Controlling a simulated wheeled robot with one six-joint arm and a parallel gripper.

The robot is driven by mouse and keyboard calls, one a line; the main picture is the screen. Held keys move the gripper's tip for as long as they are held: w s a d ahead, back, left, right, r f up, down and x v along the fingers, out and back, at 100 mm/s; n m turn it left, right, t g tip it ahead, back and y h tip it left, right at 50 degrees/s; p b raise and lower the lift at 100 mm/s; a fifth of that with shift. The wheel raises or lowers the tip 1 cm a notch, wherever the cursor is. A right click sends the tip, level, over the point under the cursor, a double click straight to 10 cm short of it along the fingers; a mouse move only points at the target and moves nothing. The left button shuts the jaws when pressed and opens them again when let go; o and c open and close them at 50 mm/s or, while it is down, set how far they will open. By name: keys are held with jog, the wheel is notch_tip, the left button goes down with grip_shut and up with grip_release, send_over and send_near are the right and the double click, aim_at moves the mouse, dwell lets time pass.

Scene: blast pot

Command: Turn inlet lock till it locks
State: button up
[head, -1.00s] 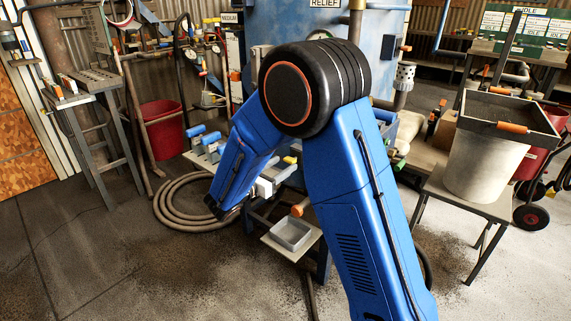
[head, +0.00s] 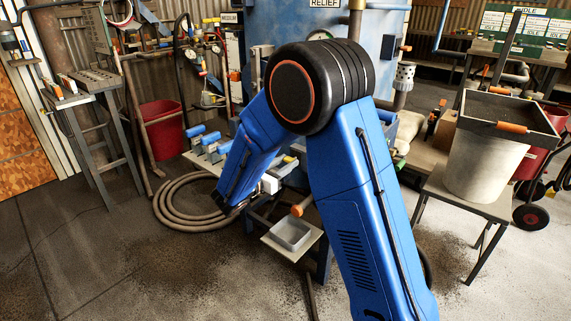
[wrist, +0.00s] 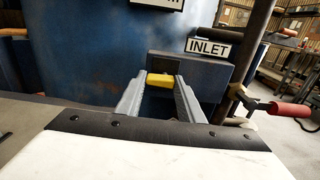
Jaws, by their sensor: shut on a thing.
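In the wrist view, the yellow inlet lock (wrist: 160,80) sits between the tips of my gripper (wrist: 160,88), whose two grey fingers are shut on it. It is in front of a dark box (wrist: 205,75) on the blue vessel, below a white INLET sign (wrist: 207,47). The finger tips hide the sides of the lock, and I cannot tell its turn angle.
A red-handled lever (wrist: 288,109) stands right of the box in the wrist view. In the head view, a coiled hose (head: 185,205) lies on the floor, a grey tray (head: 291,236) sits low in front, and a bucket (head: 480,165) stands on a side table at right.

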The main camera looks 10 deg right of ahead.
jog(key=m, duration=0.4)
jog(key=shift+r, duration=0.1)
jog(key=m, duration=0.4)
jog(key=shift+s+r+m, duration=0.1)
jog(key=shift+r+m, duration=0.05)
jog(key=shift+m, duration=0.25)
jog(key=m, duration=0.4)
jog(key=shift+s+d, duration=0.1)
jog(key=shift+s+d+r+m, duration=0.1)
jog(key=shift+s+m, duration=0.05)
jog(key=shift+m, duration=2.25)
jog(key=o, duration=1.1)
jog(key=shift+c, duration=0.2)
jog(key=v, duration=1.7)
jog(key=shift+s, duration=0.15)
